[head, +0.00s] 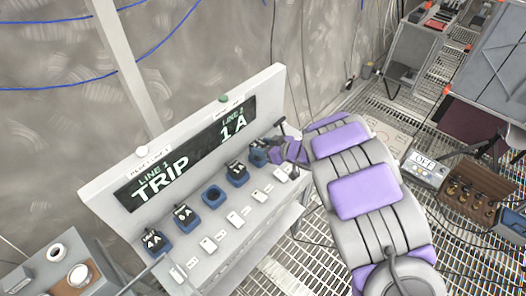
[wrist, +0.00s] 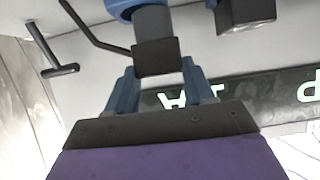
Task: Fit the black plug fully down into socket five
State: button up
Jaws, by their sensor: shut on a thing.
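My gripper (head: 275,153) is at the far right end of the socket row on the sloped panel (head: 88,192). In the wrist view its two blue fingers (wrist: 160,82) are shut around the black plug (wrist: 158,57). The plug's grey part runs toward a blue socket (wrist: 122,8) at the top edge. How deep it sits is not clear. In the head view this blue socket (head: 257,155) is fifth from the left, partly hidden by my gripper. The third socket (head: 214,196) is empty; the others to the left hold dark plugs marked with ratings.
The panel display (head: 185,158) reads LINE 1 TRIP and LINE 2 1A. White switches (head: 232,219) stand in front of the sockets. A plug (wrist: 245,14) sits beside mine in the wrist view. A dark bent rod with a bar handle (wrist: 60,70) is close by.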

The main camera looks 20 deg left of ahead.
jog(key=shift+w+a, duration=0.1)
jog(key=shift+w, duration=0.65)
notch_tip(320, 180, down, 4)
jog(key=shift+a+r+b, duration=0.1)
jog(key=shift+r+b, duration=0.05)
jog(key=shift+b, duration=0.85)
jog(key=shift+r, duration=0.1)
jog(key=o, duration=1.3)
jog(key=p+v, duration=0.3)
jog(key=v, duration=0.9)
jog(key=shift+s+p, duration=0.1)
jog(key=shift+p, duration=0.25)
